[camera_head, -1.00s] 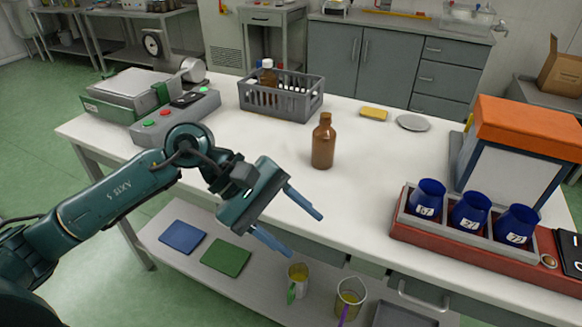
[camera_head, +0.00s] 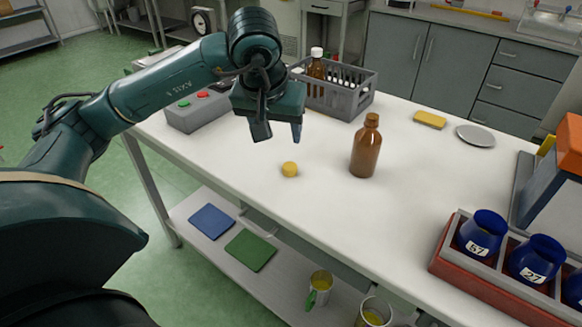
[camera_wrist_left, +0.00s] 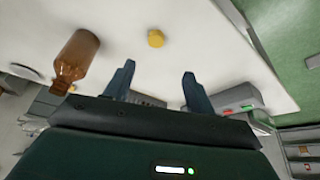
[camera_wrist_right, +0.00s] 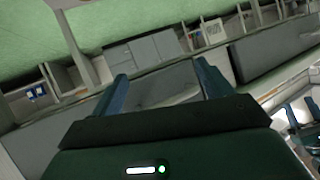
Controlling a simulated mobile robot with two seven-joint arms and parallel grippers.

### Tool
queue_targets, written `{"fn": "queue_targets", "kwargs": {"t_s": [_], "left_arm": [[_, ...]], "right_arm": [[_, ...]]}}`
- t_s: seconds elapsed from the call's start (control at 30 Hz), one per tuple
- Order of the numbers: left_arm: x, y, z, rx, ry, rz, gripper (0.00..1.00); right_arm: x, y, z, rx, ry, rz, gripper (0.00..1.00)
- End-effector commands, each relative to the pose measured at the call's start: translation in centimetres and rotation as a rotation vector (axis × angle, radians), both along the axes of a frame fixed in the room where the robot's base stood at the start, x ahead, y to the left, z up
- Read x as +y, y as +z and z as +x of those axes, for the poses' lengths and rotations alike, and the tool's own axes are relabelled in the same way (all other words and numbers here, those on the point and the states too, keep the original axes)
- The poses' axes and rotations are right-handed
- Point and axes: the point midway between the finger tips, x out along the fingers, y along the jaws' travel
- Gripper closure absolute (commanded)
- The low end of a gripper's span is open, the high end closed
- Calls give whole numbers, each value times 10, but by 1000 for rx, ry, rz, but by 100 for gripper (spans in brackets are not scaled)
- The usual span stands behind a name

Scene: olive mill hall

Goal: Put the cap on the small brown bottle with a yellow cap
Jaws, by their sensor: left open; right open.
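The small brown bottle (camera_head: 366,147) stands upright and uncapped on the white table in the head view; it also shows at the upper left of the left wrist view (camera_wrist_left: 75,60). The yellow cap (camera_head: 289,169) lies on the table to the left of the bottle. It shows in the left wrist view (camera_wrist_left: 156,38), ahead of and between the fingers. My left gripper (camera_head: 279,138) is open and empty, above the table and apart from the cap. My right gripper (camera_wrist_right: 160,88) shows only in its own wrist view, open with nothing between its fingers.
A grey crate (camera_head: 345,97) with white-capped bottles stands behind. A red rack with blue cups (camera_head: 482,234) is at the right front. A yellow sponge (camera_head: 430,119) and a grey disc (camera_head: 476,135) lie at the back. The table front around the cap is clear.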

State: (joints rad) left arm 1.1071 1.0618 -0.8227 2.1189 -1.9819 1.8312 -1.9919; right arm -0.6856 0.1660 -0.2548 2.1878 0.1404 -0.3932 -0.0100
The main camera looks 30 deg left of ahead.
Motion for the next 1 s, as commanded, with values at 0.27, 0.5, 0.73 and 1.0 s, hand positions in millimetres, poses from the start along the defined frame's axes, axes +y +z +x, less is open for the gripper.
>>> {"fn": "queue_targets", "kwargs": {"t_s": [0.27,0.5,0.73,1.0], "left_arm": [[5,-49,18,6,0,-1,45],[7,-69,27,2,-1,-1,45],[7,-69,27,2,-1,-1,45],[3,-92,36,7,-1,-3,45]], "right_arm": [[0,-5,-1,8,0,0,22],[0,-6,-1,8,-1,1,22],[0,-5,-1,7,-1,2,22],[-1,-2,0,5,-1,-2,22]]}}
